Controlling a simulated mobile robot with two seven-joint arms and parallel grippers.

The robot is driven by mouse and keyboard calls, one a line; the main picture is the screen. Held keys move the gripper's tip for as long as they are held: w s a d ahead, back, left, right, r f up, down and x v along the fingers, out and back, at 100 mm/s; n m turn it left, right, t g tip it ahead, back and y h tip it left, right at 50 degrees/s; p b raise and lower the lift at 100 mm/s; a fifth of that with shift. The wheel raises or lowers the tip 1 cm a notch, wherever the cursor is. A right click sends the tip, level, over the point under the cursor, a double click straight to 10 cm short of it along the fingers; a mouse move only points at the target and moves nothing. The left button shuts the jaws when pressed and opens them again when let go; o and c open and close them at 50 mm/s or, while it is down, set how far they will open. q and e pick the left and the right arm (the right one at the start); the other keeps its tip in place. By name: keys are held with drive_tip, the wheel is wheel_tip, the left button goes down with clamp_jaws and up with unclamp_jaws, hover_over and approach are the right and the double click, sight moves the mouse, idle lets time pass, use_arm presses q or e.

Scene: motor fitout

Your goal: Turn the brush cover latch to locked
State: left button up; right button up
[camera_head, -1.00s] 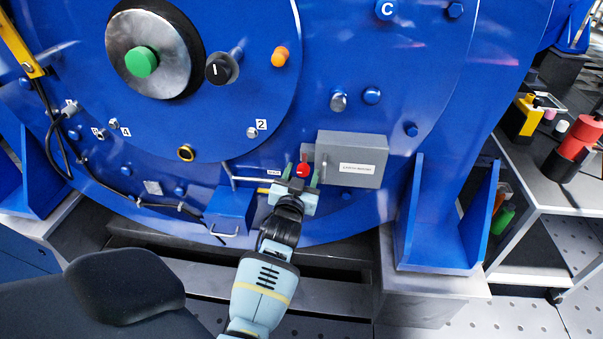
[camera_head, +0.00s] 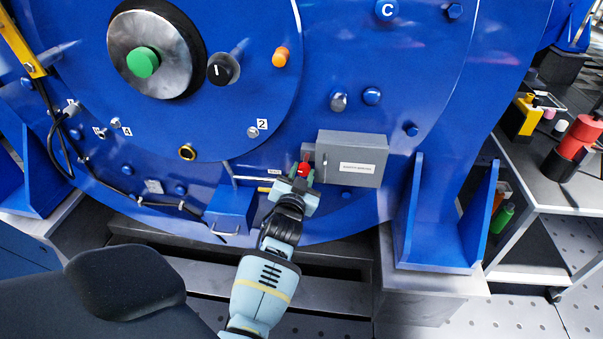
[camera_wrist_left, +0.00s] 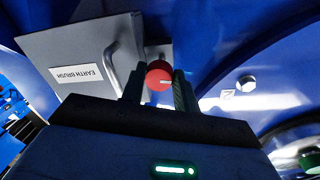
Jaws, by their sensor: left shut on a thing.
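The brush cover (camera_head: 350,145) is a grey box with a white label on the blue motor housing. It also shows in the left wrist view (camera_wrist_left: 85,50), where the label reads EARTH BRUSH upside down. My left gripper (camera_head: 301,174) is shut on the latch from below, one finger on each side. The fingers partly hide the latch's sides. My right gripper is not in view.
A blue box (camera_head: 230,210) with a small handle sits left of my gripper. A pale rod (camera_head: 250,178) runs just left of the latch. A blue bracket (camera_head: 440,230) stands on the right. A side table (camera_head: 550,185) holds red, black and yellow items.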

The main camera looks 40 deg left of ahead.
use_arm(q)
drive_tip(key=m, duration=0.3)
drive_tip(key=shift+r+m, duration=0.15)
drive_tip(key=shift+m, duration=0.15)
drive_tip(key=m, duration=0.4)
drive_tip(key=shift+g, duration=0.4)
drive_tip(key=m, duration=0.3)
drive_tip(key=shift+m+y+p, duration=0.3)
drive_tip(key=shift+p, duration=0.05)
drive_tip(key=shift+w+r+m, duration=0.1)
drive_tip(key=shift+m, duration=1.6)
drive_tip(key=shift+g, duration=0.3)
drive_tip(key=o, duration=1)
drive_tip(key=shift+c, duration=0.2)
drive_tip(key=p+v, duration=0.1)
drive_tip(key=v, duration=0.7)
